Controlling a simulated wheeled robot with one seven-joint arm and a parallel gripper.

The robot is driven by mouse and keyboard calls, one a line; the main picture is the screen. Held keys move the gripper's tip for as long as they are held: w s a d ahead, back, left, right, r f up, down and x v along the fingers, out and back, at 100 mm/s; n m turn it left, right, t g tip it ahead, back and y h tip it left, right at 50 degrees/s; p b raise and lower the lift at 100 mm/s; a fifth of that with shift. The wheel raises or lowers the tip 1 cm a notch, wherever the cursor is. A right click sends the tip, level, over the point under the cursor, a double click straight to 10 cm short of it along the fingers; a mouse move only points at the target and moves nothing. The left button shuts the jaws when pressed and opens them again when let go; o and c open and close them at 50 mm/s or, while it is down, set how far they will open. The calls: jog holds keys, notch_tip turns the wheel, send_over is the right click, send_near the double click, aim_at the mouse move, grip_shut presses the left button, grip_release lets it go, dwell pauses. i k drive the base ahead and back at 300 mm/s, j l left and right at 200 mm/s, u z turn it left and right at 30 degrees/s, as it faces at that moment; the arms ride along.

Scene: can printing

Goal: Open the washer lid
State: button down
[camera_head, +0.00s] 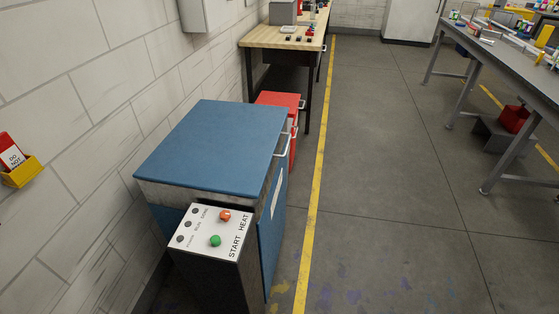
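The washer (271,238) is a blue cabinet standing by the wall left of centre. Its flat blue lid (214,145) lies level on top and looks closed. A pale handle (283,146) sticks out at the lid's right edge. A control box with a white panel (213,232) stands at the washer's near end, with an orange-red button (225,215), a green button (215,240) and the words START and HEAT. My gripper is not in view.
A red drawer unit (279,99) stands just behind the washer, beside a wood-topped bench (284,38). A grey table (510,65) stands at the right. The floor (390,170) between is open, with a yellow line (317,170) along the washer's right side.

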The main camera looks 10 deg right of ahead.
aim_at(226, 148)
jog(key=k+l+u, duration=0.15)
jog(key=k+l, duration=0.15)
jog(key=i+l+u, duration=0.2)
jog(key=i+l, duration=0.75)
